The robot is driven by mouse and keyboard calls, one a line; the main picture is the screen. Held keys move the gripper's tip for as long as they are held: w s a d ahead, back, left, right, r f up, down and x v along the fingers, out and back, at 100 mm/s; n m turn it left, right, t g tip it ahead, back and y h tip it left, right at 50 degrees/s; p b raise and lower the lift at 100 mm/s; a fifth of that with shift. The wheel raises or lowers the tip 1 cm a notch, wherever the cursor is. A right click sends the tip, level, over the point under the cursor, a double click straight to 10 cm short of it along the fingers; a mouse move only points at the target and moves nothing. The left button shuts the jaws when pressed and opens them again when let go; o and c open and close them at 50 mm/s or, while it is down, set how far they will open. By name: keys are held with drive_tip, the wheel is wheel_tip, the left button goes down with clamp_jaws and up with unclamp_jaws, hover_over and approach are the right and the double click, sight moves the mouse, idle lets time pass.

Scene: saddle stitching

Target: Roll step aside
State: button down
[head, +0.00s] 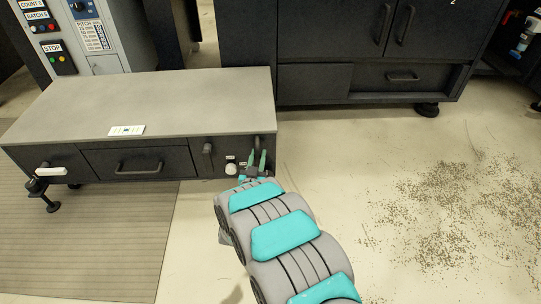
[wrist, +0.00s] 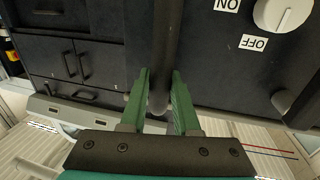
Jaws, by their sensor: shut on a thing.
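The step (head: 165,103) is a low, wide black unit with a grey flat top, standing on the floor at the left of the head view. Its front has a drawer (head: 110,163) and two upright bar handles. My gripper (head: 258,158) is at the right end of that front, on the right upright handle (head: 258,141). In the wrist view the green fingers (wrist: 160,98) stand on both sides of the dark handle bar (wrist: 164,45), shut on it. The step's underside at the right is hidden behind my arm.
A white knob (head: 231,169) with ON and OFF labels sits left of the handle. A ribbed mat (head: 90,235) lies in front of the step. A large black cabinet (head: 370,50) stands behind, right. Scattered debris (head: 450,220) covers floor at right; the floor between is clear.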

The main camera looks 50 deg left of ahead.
drive_tip(key=shift+s+a, duration=0.55)
drive_tip(key=shift+s, duration=0.1)
drive_tip(key=c, duration=0.7)
unclamp_jaws()
drive_tip(key=shift+o, duration=0.2)
drive_tip(key=v, duration=0.8)
drive_tip(key=shift+p, duration=0.35)
